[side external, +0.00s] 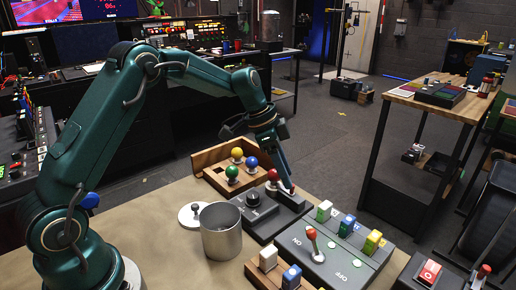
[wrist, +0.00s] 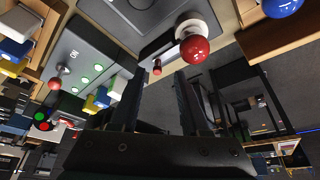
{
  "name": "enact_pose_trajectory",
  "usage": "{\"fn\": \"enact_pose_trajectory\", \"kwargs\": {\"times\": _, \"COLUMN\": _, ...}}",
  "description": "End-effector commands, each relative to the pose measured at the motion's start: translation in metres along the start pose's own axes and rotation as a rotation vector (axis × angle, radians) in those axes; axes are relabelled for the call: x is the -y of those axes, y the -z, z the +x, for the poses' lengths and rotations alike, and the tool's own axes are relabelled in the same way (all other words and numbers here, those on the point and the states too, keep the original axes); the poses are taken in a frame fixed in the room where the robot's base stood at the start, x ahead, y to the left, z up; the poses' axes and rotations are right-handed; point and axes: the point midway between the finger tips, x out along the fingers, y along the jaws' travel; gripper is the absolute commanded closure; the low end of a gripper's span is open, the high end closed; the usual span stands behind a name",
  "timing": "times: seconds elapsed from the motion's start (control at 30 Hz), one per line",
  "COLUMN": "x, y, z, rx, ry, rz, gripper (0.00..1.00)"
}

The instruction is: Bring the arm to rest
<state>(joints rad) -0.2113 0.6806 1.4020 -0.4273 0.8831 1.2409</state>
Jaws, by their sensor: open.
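My gripper (side external: 288,184) is at the end of my teal arm, low over the right end of a dark control box. In the wrist view its two dark fingers (wrist: 158,92) are spread apart with nothing between them.
A grey switch panel (side external: 320,262) with a red-tipped lever (side external: 311,234) and coloured blocks stands to the front right. A metal can (side external: 221,235) and a knobbed lid (side external: 193,216) are left. A wooden tray (side external: 210,158) with coloured balls is behind. A red button box (side external: 430,272) is far right.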

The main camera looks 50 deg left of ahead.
Motion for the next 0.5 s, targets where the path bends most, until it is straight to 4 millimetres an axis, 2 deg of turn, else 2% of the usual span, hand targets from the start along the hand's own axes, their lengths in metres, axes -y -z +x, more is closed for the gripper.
{"fn": "enact_pose_trajectory", "kwargs": {"times": 0.1, "x": 0.001, "y": 0.001, "z": -0.017, "rx": -0.002, "ry": 0.004, "rz": 0.001, "gripper": 0.54}}
{"fn": "enact_pose_trajectory", "kwargs": {"times": 0.2, "x": 0.001, "y": 0.0, "z": -0.025, "rx": -0.001, "ry": 0.002, "rz": 0.0, "gripper": 0.54}}
{"fn": "enact_pose_trajectory", "kwargs": {"times": 0.5, "x": 0.0, "y": 0.0, "z": -0.027, "rx": 0.0, "ry": 0.001, "rz": 0.0, "gripper": 0.54}}
